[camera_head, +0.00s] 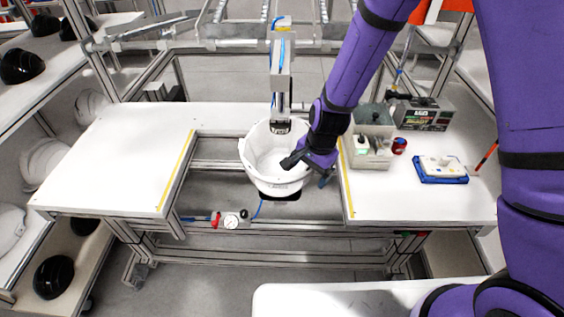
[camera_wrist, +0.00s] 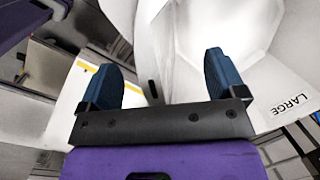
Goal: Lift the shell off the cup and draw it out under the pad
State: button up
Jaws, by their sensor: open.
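The white helmet shell (camera_head: 257,160) sits open side up on the support between the two white table tops. The cup beneath it is mostly hidden; a dark part (camera_head: 281,196) shows under the shell. The dark pad (camera_head: 280,127) hangs on a vertical post over the shell, its lower end near the shell's opening. My gripper (camera_head: 291,161) is open at the shell's right side, reaching over the rim. In the wrist view the white shell (camera_wrist: 262,75), marked LARGE, lies behind and right of the two blue fingers. I cannot tell whether the wall stands between them.
The right table top (camera_head: 415,203) holds grey bins (camera_head: 371,150), a red can (camera_head: 399,146), a blue-edged tray (camera_head: 440,169) and a control box (camera_head: 423,113). The left table top (camera_head: 130,160) is clear. A gauge (camera_head: 231,221) sits below. Racks with black and white shells stand at left.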

grip_shut()
jog(key=shift+r, duration=0.1)
jog(key=shift+r, duration=0.9)
